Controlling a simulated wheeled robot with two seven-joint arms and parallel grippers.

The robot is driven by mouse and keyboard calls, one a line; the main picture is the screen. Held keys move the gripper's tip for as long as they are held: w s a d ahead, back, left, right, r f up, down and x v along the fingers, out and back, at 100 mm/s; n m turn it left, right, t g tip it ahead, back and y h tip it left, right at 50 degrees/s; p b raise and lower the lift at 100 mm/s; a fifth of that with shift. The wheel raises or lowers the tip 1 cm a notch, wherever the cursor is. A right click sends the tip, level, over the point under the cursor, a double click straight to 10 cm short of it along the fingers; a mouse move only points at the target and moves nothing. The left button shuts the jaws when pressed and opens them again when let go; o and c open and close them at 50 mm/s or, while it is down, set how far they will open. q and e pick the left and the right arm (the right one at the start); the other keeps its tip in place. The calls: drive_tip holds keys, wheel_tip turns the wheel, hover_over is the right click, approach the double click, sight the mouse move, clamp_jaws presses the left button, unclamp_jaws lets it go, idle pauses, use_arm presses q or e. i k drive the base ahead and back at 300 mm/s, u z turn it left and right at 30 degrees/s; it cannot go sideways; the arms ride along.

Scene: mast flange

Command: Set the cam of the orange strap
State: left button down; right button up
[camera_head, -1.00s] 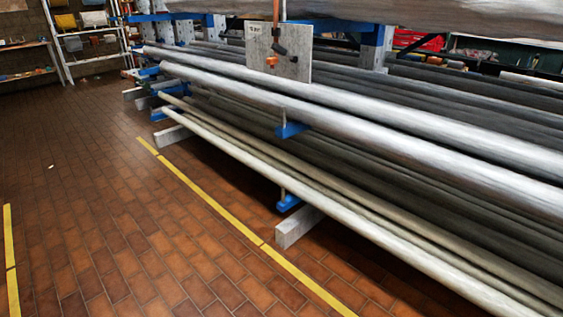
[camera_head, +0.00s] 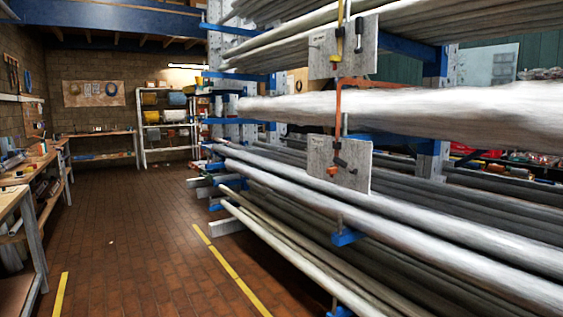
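A grey plate (camera_head: 338,168) hangs in front of the pipe rack, with a dark lever and a small orange part at its middle. An orange strap (camera_head: 338,108) runs from this plate up toward a second grey plate (camera_head: 343,62). The upper plate carries a yellow strap (camera_head: 340,22) and a dark handle (camera_head: 359,36). Whether the dark lever on the lower plate is the orange strap's cam, and whether it is set, is too small to tell. Neither of my grippers shows in the view.
Long metal pipes (camera_head: 420,220) lie on the rack's blue arms, some of which stick out toward the aisle (camera_head: 345,238). A tiled floor (camera_head: 130,250) with yellow lines is clear at left. Workbenches (camera_head: 28,215) stand at the left edge, and shelves (camera_head: 165,125) at the back.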

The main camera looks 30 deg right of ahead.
sight(337, 160)
drive_tip(key=u, duration=0.05)
drive_tip(key=i, duration=2.8)
drive_tip(key=z, duration=1.8)
